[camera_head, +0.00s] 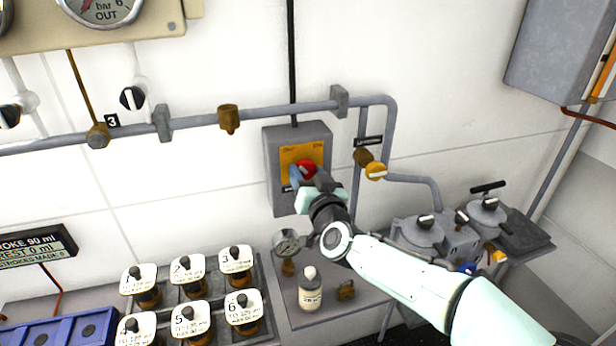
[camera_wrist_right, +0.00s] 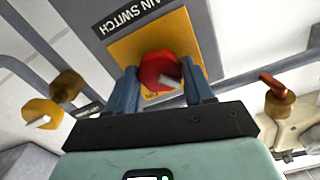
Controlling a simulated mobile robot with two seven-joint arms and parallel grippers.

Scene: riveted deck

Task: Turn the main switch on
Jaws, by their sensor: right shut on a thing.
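The main switch is a grey box (camera_head: 275,145) on the white wall, with a yellow plate (camera_head: 289,155) and a red knob (camera_head: 307,167). Small marks stand at the plate's upper left and upper right, too small to read surely. My right gripper (camera_head: 306,177) is at the knob, its blue fingers on either side. In the right wrist view the fingers (camera_wrist_right: 162,88) are shut on the red knob (camera_wrist_right: 156,68), which has a pale pointer mark. A black label reading "…AIN SWITCH" (camera_wrist_right: 125,18) shows beside the plate. The knob's exact setting is hard to tell. My left gripper is not in view.
A grey pipe (camera_head: 270,110) runs above and right of the box. A yellow-handled valve (camera_head: 375,171) sits just right of it. Below stand a bottle (camera_head: 310,290), a small gauge (camera_head: 287,242) and several numbered jars. Bare wall lies left of the box.

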